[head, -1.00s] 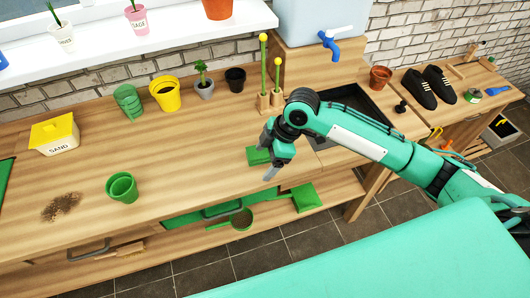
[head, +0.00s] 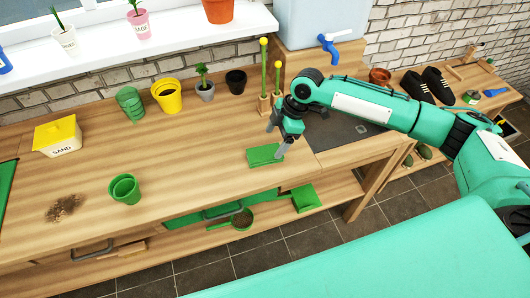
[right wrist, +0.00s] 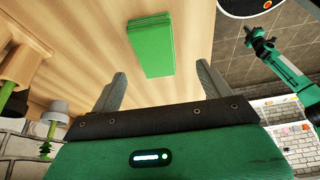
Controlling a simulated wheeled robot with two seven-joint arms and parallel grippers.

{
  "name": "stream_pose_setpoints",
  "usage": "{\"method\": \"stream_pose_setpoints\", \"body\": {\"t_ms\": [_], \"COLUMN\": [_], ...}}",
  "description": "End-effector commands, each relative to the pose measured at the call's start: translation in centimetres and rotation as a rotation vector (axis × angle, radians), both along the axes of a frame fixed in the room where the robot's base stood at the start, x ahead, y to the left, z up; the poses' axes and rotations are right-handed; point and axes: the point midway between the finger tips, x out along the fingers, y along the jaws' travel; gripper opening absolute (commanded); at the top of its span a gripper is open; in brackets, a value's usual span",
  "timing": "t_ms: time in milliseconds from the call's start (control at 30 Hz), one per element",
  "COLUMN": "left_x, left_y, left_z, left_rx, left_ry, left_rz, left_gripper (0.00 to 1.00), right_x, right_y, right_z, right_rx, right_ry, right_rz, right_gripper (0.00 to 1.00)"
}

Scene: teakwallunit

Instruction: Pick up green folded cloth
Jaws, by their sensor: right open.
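The green folded cloth (head: 264,156) lies flat on the wooden bench, near its front edge and left of the sink. It also shows in the right wrist view (right wrist: 151,45), whole and uncovered, ahead of the fingers. My right gripper (head: 275,142) is above the bench, over the cloth's right side in the head view. In the right wrist view its two fingers (right wrist: 158,88) are spread wide with nothing between them. The cloth appears apart from the fingers.
Two yellow-topped green stakes (head: 277,84) in wooden holders stand behind the gripper. A green pot (head: 124,189) stands at the left front. A green dustpan (head: 305,197) lies on the shelf below.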

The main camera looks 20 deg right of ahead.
Motion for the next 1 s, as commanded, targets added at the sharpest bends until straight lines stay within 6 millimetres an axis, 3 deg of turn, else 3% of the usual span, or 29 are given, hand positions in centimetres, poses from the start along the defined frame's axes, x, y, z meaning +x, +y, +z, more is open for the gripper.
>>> {"method": "stream_pose_setpoints", "body": {"t_ms": [267,533,800,833,1000], "left_x": [0.0,-0.1,-0.1,-0.1,-0.1], "left_y": [0.0,0.1,0.2,0.2,0.2], "left_z": [1.2,2.7,2.6,2.6,2.6], "left_rx": [0.0,0.001,0.002,0.002,0.002], "left_ry": [0.0,0.001,0.001,0.001,0.001], "left_rz": [0.0,0.0,0.0,0.0,0.0], "left_gripper": [0.0,0.0,0.0,0.0,0.0], "right_x": [0.3,0.7,0.7,0.7,0.7], "right_y": [0.9,2.3,2.5,2.5,2.5], "right_z": [-1.8,-5.3,-5.9,-5.9,-5.8], "right_rx": [-0.001,-0.001,0.0,0.0,0.0], "right_ry": [0.001,0.0,-0.001,-0.001,-0.001], "right_rz": [-0.001,-0.001,0.0,0.0,0.0], "right_gripper": [0.8,0.8,0.8,0.78,0.45]}}
